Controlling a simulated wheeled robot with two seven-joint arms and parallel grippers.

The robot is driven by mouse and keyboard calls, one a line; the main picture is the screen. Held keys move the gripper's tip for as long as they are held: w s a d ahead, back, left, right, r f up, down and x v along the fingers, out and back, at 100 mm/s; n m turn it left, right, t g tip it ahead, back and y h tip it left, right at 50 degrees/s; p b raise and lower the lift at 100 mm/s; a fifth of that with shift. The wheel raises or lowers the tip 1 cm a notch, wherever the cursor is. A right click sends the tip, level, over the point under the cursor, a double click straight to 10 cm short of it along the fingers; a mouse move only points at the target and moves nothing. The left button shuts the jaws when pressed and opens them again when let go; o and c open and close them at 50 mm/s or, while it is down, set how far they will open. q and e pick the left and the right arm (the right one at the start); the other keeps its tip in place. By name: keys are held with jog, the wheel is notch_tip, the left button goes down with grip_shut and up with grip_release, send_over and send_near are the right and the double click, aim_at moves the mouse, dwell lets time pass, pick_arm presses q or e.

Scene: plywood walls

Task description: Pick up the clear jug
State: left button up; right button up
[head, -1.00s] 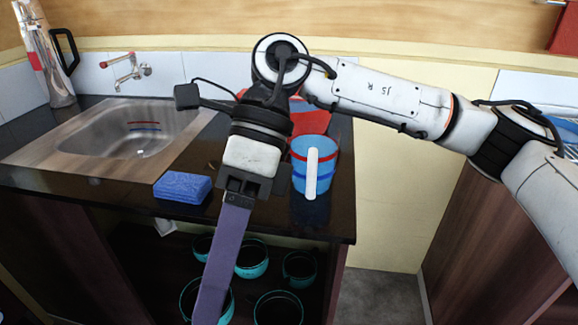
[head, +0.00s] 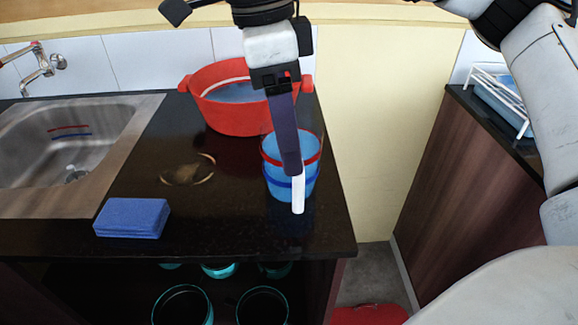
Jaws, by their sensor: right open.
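The jug (head: 276,178) stands upright on the dark counter near its right end. It looks see-through with a bluish tint, has a red band and a blue band, and its white handle faces me. My right gripper (head: 292,170) comes down from above, its long dark purple fingers seen edge-on in front of the jug. The fingertips overlap the jug's front and the top of the handle; I cannot tell whether they touch it. The gripper is open and holds nothing. Part of the jug's rim and front is hidden behind the fingers. My left gripper is not in view.
A red pot (head: 232,118) stands behind the jug. A blue sponge (head: 132,217) lies at the front left, and a sink (head: 100,150) is set in the counter's left side. Teal-rimmed bowls (head: 182,305) sit on the shelf below. A rack (head: 500,95) is on the right counter.

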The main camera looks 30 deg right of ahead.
jog(key=f, duration=0.3)
jog(key=s+d+f, duration=0.1)
jog(key=f, duration=0.1)
jog(key=shift+f, duration=0.4)
jog(key=shift+w, duration=0.1)
grip_shut()
